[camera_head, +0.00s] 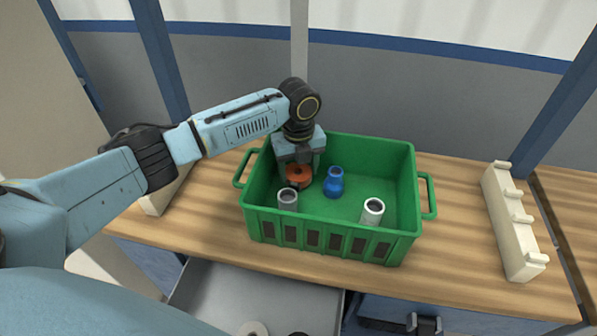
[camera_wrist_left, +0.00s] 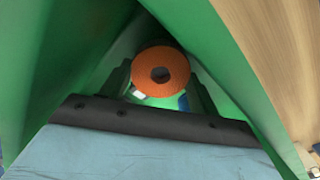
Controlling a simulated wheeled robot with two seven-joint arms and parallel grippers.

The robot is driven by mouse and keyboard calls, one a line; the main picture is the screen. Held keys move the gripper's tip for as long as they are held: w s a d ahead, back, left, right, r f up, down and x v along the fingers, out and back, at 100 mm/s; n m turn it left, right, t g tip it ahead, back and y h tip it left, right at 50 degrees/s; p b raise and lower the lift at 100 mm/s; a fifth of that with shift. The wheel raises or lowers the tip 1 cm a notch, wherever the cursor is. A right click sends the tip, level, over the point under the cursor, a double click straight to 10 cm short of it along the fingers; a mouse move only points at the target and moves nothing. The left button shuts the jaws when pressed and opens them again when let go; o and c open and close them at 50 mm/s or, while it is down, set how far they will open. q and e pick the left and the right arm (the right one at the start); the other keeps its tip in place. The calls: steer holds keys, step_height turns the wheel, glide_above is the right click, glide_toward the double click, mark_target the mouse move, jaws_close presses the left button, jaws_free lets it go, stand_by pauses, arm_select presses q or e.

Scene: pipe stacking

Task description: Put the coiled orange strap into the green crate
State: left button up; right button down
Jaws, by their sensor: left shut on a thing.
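The coiled orange strap (camera_head: 299,176) is a round orange disc with a dark centre hole. It is held between the fingers of my left gripper (camera_head: 299,170), inside the left part of the green crate (camera_head: 330,223). In the left wrist view the strap (camera_wrist_left: 160,72) sits between the two dark fingers of my left gripper (camera_wrist_left: 160,85), with green crate walls (camera_wrist_left: 60,60) around it. I cannot tell whether the strap touches the crate floor. My right gripper is not in view.
The crate also holds a grey pipe piece (camera_head: 288,199), a blue pipe piece (camera_head: 334,182) and a white pipe piece (camera_head: 372,212). A cream rack (camera_head: 513,222) stands on the wooden table (camera_head: 455,250) at the right. An open grey drawer (camera_head: 240,300) is below the table's front edge.

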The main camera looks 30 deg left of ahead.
mark_target(299, 172)
arm_select(q)
steer(key=shift+f, duration=0.3)
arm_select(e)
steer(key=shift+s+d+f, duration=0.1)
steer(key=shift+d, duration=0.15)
arm_select(q)
steer(key=shift+f, duration=0.1)
steer(key=o, duration=1)
steer(key=shift+r, duration=0.3)
step_height(299, 172, up, 12)
steer(key=p, duration=0.2)
steer(key=shift+f, duration=0.15)
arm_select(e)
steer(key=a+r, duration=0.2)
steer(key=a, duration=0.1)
